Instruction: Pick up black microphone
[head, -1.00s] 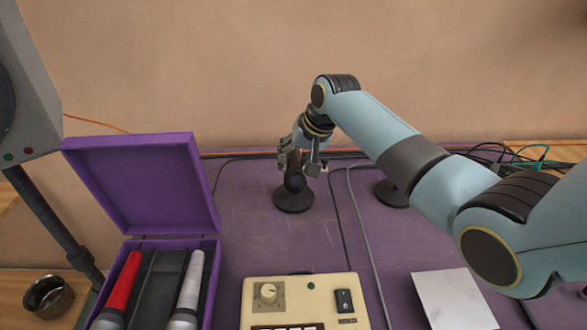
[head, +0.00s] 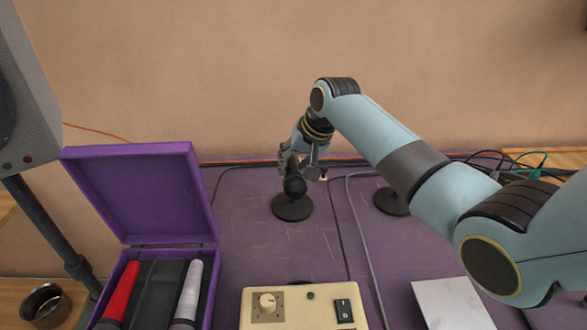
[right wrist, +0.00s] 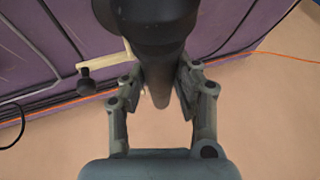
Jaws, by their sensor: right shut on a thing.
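The black microphone (head: 295,187) stands near the back of the purple table, its round dark head towards me. It appears to be above a round black base (head: 292,208); I cannot tell whether they touch. My right gripper (head: 299,168) is shut on its body from behind. In the right wrist view the microphone (right wrist: 150,30) fills the top middle, and its tapered body passes between the fingers of my right gripper (right wrist: 163,80). My left gripper is not in view.
A purple open case (head: 138,195) holds a red-handled (head: 122,290) and a white-handled microphone (head: 190,290). A cream switch box (head: 290,308) sits in front. Another round black base (head: 391,201) lies right. Cables cross the table. A speaker (head: 28,100) stands at left.

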